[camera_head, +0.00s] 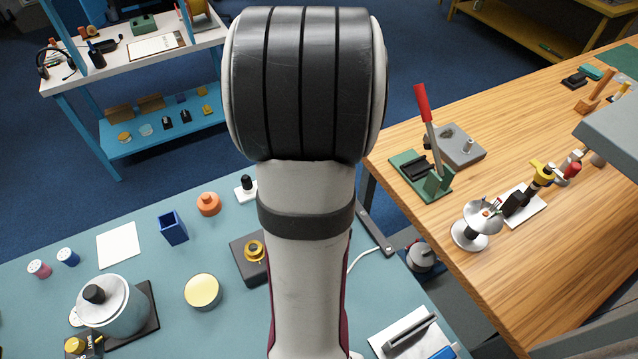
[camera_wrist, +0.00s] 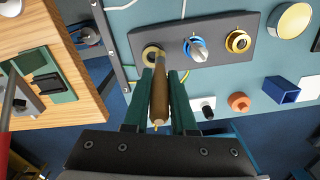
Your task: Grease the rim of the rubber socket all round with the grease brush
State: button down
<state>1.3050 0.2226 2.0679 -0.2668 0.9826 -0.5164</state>
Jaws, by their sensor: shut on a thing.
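My gripper (camera_wrist: 159,74) is shut on the grease brush (camera_wrist: 159,102), whose brown wooden handle lies between the two green fingers in the wrist view. The brush's head end points at a round socket with a cream rim (camera_wrist: 149,50) on the dark console (camera_wrist: 176,40). This looks like the rubber socket; the brush covers part of its rim. I cannot tell whether the bristles touch it, nor whether grease is on it. In the head view my arm hides the gripper, the brush and this socket; part of the console (camera_head: 242,272) shows.
The console also bears a blue-and-white knob (camera_wrist: 197,49) and a yellow ring (camera_wrist: 238,42). A small black knob (camera_wrist: 207,107), an orange knob (camera_wrist: 238,102) and a blue box (camera_wrist: 281,88) stand nearby. The wooden bench (camera_head: 520,130) with a red-handled lever (camera_head: 424,105) is to the right.

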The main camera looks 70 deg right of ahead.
jog(key=shift+w+d, duration=0.2)
jog(key=shift+w, duration=0.1)
jog(key=shift+s+a, duration=0.3)
jog(key=shift+a, duration=0.05)
jog(key=shift+s+f, duration=0.1)
jog(key=shift+s, duration=0.75)
dwell(1.4)
